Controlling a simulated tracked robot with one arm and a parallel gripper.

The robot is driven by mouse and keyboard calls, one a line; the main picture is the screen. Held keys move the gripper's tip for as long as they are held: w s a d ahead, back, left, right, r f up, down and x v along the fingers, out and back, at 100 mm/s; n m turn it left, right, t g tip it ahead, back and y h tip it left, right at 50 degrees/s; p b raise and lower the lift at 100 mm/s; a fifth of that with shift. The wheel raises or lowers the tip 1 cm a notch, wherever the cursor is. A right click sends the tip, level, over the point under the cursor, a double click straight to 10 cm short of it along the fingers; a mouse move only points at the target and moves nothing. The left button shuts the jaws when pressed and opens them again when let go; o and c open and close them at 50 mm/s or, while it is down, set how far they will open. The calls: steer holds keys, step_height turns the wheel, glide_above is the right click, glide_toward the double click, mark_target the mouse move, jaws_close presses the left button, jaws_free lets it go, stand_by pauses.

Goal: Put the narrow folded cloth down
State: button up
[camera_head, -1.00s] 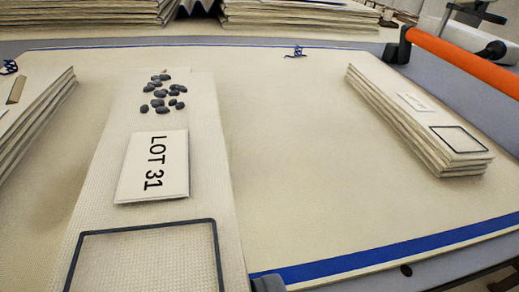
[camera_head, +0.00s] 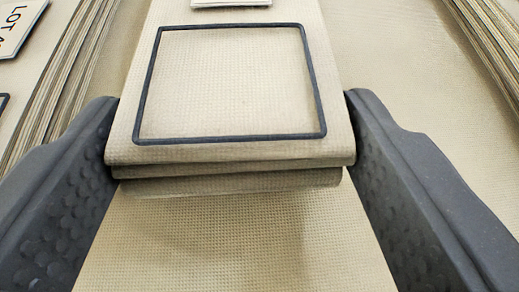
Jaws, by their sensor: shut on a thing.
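The narrow folded cloth (camera_head: 235,75) is beige and woven, in a few stacked layers with the rounded folded edge towards me. A dark rectangular outline marks its top, and the edge of a white card (camera_head: 230,3) shows at the upper border. My gripper (camera_head: 233,110) has one dark grey finger on each side of the cloth, shut on its near end. The far end of the cloth is out of view. A shadow lies under its near edge; I cannot tell whether it rests on the beige surface or hangs just above it.
Another layered beige stack (camera_head: 62,85) stands close on the left, with a lettered card (camera_head: 20,25) beside it at the top left corner. More layered cloth (camera_head: 485,40) shows at the upper right. The beige woven surface (camera_head: 220,245) is bare in front of the cloth.

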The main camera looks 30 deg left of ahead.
steer(key=shift+s+a+f+b, duration=0.15)
steer(key=shift+a+f, duration=0.1)
steer(key=shift+f, duration=0.25)
steer(key=shift+a+f+b, duration=0.15)
steer(key=shift+a+f, duration=0.05)
steer(key=shift+f, duration=0.3)
steer(key=shift+r, duration=0.15)
steer(key=o, duration=1)
steer(key=p+v, duration=0.2)
steer(key=v, duration=0.7)
steer(key=shift+s+d+r, duration=0.15)
steer(key=shift+s+d, duration=0.05)
steer(key=shift+d, duration=0.05)
steer(key=shift+s+d+r+b, duration=0.1)
steer(key=shift+s+d+b, duration=0.25)
steer(key=shift+b, duration=0.2)
steer(key=shift+s+d+r+b, duration=0.1)
steer(key=shift+s+r+b, duration=0.1)
steer(key=shift+s, duration=0.15)
steer(key=shift+s+d+r+b, duration=0.1)
steer(key=shift+s+d+b, duration=0.1)
steer(key=shift+s, duration=0.1)
